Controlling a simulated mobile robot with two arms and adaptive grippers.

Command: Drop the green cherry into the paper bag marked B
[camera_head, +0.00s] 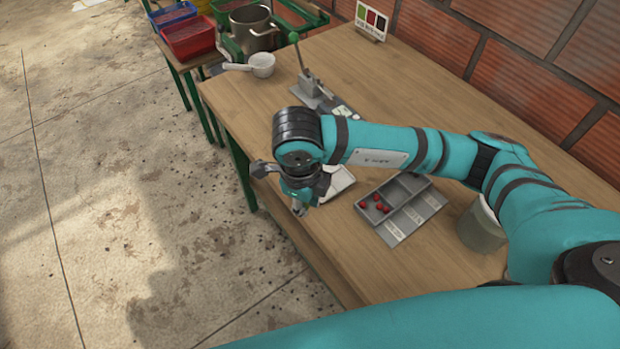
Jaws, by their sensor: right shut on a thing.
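My right gripper (299,207) points down over the table's left front edge. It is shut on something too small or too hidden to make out. I cannot see a green cherry or a paper bag marked B. A grey sorting tray (405,208) with labelled compartments lies to the right of the gripper, with several red cherries (375,204) in its left part. A white tray (341,182) lies just behind the gripper, partly covered by it. My left gripper is not in view.
A lever tool (308,85), a white scoop (262,65) and a colour card (371,20) stand farther back on the wooden table (235,100). A grey pot (481,228) stands right, partly behind my arm. Red and blue crates (188,38) are back left. The floor at left is clear.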

